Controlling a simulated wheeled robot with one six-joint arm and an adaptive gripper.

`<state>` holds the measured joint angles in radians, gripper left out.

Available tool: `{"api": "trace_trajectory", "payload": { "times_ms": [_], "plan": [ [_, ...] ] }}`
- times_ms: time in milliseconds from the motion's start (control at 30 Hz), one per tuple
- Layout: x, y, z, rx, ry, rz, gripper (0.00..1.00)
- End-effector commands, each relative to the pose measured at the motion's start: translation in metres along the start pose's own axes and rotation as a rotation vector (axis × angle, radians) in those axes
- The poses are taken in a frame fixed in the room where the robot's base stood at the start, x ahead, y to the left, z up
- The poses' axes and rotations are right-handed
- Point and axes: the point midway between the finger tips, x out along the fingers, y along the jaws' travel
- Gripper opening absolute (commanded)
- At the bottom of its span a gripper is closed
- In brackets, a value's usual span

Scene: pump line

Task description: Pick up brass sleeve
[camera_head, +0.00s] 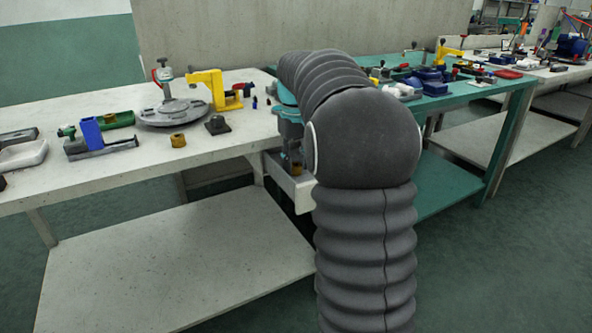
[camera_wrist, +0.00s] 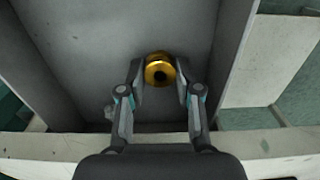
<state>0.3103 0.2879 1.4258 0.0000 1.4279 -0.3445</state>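A brass sleeve (camera_wrist: 160,72), a short gold ring with a dark bore, shows in the wrist view between the fingertips of my gripper (camera_wrist: 160,80). The fingers stand on its left and right with what look like narrow gaps, so my gripper looks open around it. In the head view, a brass piece (camera_head: 297,169) shows just below my gripper (camera_head: 291,160), low in a pale tray-like holder (camera_head: 293,190) at the white table's right end. My arm hides much of this spot. Another brass-coloured ring (camera_head: 178,140) sits on the white table.
The white table (camera_head: 150,160) also bears a round grey fixture (camera_head: 173,112), a yellow bracket (camera_head: 215,90), a small dark block (camera_head: 217,125) and a blue-and-grey clamp (camera_head: 95,138). A green table (camera_head: 480,95) with several parts stands to the right. The holder's walls (camera_wrist: 228,45) flank the sleeve.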

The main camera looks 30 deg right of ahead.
Motion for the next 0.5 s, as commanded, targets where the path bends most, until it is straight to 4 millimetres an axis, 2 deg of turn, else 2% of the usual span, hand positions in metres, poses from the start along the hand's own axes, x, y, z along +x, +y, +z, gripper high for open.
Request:
{"api": "trace_trajectory", "payload": {
  "times_ms": [67,500],
  "plan": [
    [0.0002,0.0,0.0,0.0,0.0,0.0,0.08],
    [-0.002,0.0,0.0,0.0,0.0,0.0,0.08]
  ]
}}
